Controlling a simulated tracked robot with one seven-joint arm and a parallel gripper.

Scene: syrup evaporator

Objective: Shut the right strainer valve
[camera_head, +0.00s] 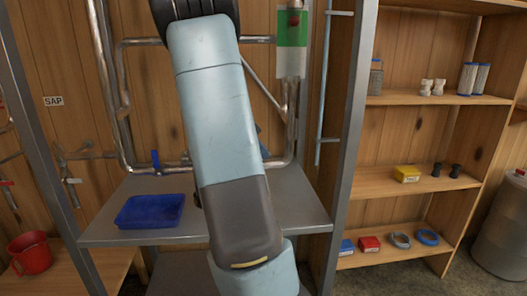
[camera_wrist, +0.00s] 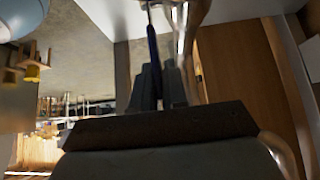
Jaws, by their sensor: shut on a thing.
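In the wrist view, my gripper (camera_wrist: 160,85) is shut on a narrow dark blue valve handle (camera_wrist: 152,42), which stands up between the fingers. A shiny metal pipe (camera_wrist: 184,35) runs close beside it. In the head view, my arm hides the gripper and most of the right strainer valve. Only a small blue piece shows at the arm's right edge, and I cannot tell how the handle is turned there.
A blue tray (camera_head: 150,211) lies on the grey metal shelf (camera_head: 106,232). Metal uprights (camera_head: 349,130) frame the shelf.

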